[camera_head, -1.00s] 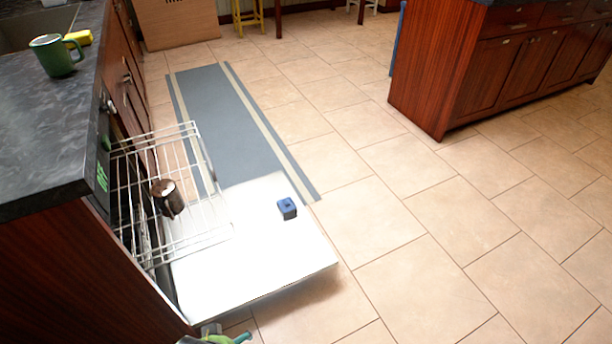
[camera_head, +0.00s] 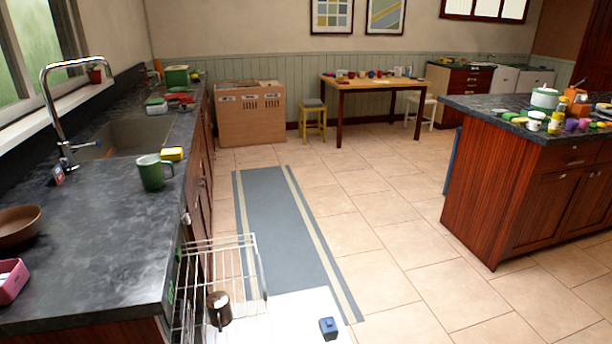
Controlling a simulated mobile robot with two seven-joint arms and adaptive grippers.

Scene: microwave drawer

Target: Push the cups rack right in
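The cups rack (camera_head: 243,264) is a wire rack pulled out from under the left counter, at the bottom of the head view. A dark brown mug (camera_head: 219,309) sits on it. Below it is the lowered white door (camera_head: 290,316), with a small blue block (camera_head: 328,328) on it. The lower part of the rack and door is cut off by the picture's bottom edge. Neither of my grippers shows in the head view now.
The dark left counter (camera_head: 105,262) carries a green mug (camera_head: 152,172), a yellow sponge, a brown bowl (camera_head: 20,225) and a pink container. An island (camera_head: 500,180) stands at right. Open tiled floor and a grey runner (camera_head: 275,220) lie between.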

